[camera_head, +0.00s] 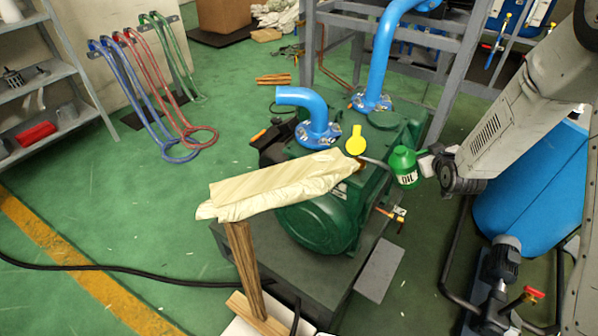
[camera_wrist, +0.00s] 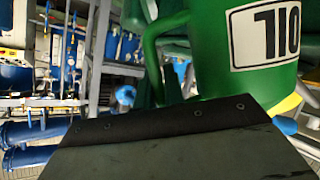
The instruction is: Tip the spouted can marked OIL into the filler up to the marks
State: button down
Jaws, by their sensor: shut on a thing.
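The green can marked OIL (camera_head: 405,168) is at the right side of the green pump (camera_head: 325,215). My gripper (camera_head: 427,163) is shut on it from the right. The dark gripper (camera_wrist: 165,125) covers the lower part. I cannot make out the level marks.
A cream cloth-covered board (camera_head: 280,183) on a wooden post stands in front of the pump. Blue pipes (camera_head: 318,125) rise from the pump's top. A grey frame (camera_head: 345,45) stands behind, and a blue tank (camera_head: 535,190) is at right. Green floor at left is mostly clear.

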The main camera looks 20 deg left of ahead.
jog(key=shift+f, duration=0.15)
jog(key=shift+s+a+f+m+y, duration=0.1)
jog(key=shift+a+f+m+y, duration=0.2)
jog(key=shift+f+m+y, duration=0.45)
jog(key=shift+a+f+m+y, duration=0.3)
jog(key=shift+f+m+y, duration=0.25)
jog(key=shift+m, duration=0.3)
